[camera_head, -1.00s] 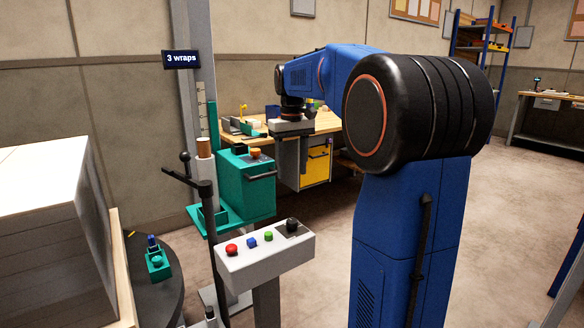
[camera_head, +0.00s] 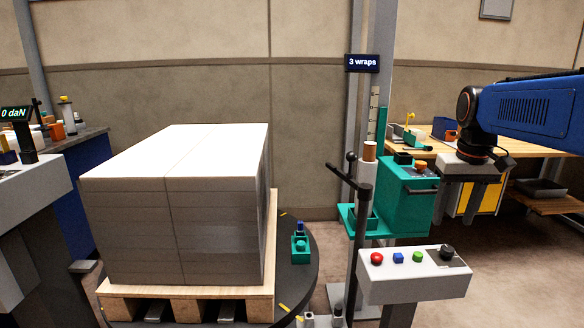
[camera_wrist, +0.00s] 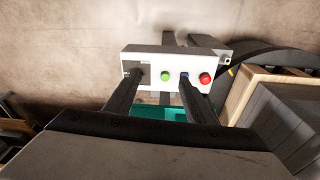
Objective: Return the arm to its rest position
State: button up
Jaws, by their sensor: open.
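My blue arm (camera_head: 535,108) reaches in from the right edge of the head view. My gripper (camera_head: 462,205) hangs from it, fingers pointing down, to the right of the teal wrapper carriage. In the wrist view, my gripper (camera_wrist: 160,85) shows two dark fingers spread apart with nothing between them. Beyond the fingertips in that view is the control box (camera_wrist: 152,62) with green, blue and red buttons. I cannot tell the exact gap between the fingers and the box.
Stacked reams (camera_head: 175,215) stand on a wooden pallet (camera_head: 265,292) on a dark turntable (camera_head: 310,265). The teal carriage (camera_head: 405,200) and control box (camera_head: 415,275) stand right of it. A workbench (camera_head: 545,150) lies behind my arm. A "3 wraps" display (camera_head: 362,63) is on the post.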

jog(key=s+a+f+t, duration=0.1)
jog(key=s+a+f, duration=0.3)
jog(key=s+f, duration=0.3)
jog(key=s+a+f+t, duration=0.2)
jog(key=s+a+f, duration=0.3)
jog(key=s, duration=0.8)
notch_tip(320, 180, down, 3)
jog(key=shift+s+a+r+n, duration=0.15)
jog(key=shift+s+a+n, duration=0.15)
jog(key=shift+n, duration=0.1)
